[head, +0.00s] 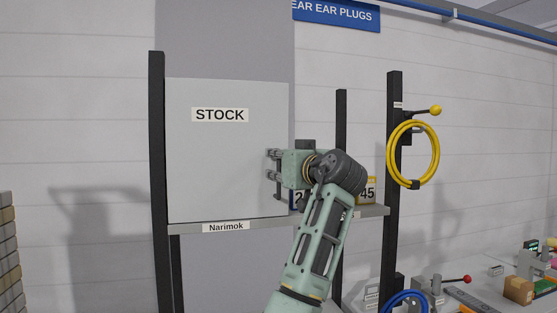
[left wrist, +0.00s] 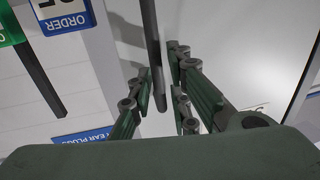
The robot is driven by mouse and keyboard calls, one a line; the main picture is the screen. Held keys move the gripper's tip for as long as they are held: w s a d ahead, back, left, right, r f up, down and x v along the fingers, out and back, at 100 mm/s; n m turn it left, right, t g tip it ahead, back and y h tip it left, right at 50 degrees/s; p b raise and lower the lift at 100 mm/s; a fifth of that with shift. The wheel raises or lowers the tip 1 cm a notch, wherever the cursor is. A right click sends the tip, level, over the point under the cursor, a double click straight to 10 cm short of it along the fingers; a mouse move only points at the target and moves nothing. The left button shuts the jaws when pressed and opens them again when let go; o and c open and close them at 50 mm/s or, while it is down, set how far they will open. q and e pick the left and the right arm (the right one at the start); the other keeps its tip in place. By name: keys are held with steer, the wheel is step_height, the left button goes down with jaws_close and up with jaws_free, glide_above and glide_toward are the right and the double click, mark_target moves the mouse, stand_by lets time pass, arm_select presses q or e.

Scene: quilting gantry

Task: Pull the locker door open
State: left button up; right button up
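The locker door (head: 225,150) is a flat light grey panel with a STOCK label. It stands upright, and I see no gap along its edges in the head view. A thin dark vertical handle (head: 278,189) sits near its right edge, partly hidden by my left gripper (head: 272,164). In the left wrist view the handle (left wrist: 154,40) runs between the fingers of my left gripper (left wrist: 160,90). The fingers are apart on both sides of the bar, with small gaps showing. The door surface (left wrist: 240,35) fills the right of that view. My right gripper is not in view.
The locker sits on a shelf (head: 260,223) labelled Narimok, between dark posts (head: 157,150). Number boxes (head: 367,190) stand right of the door, behind my arm. A coiled yellow hose (head: 389,155) hangs on the right post. A cluttered bench (head: 480,300) is at lower right.

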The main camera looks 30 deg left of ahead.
arm_select(q)
jaws_close()
stand_by(0.5)
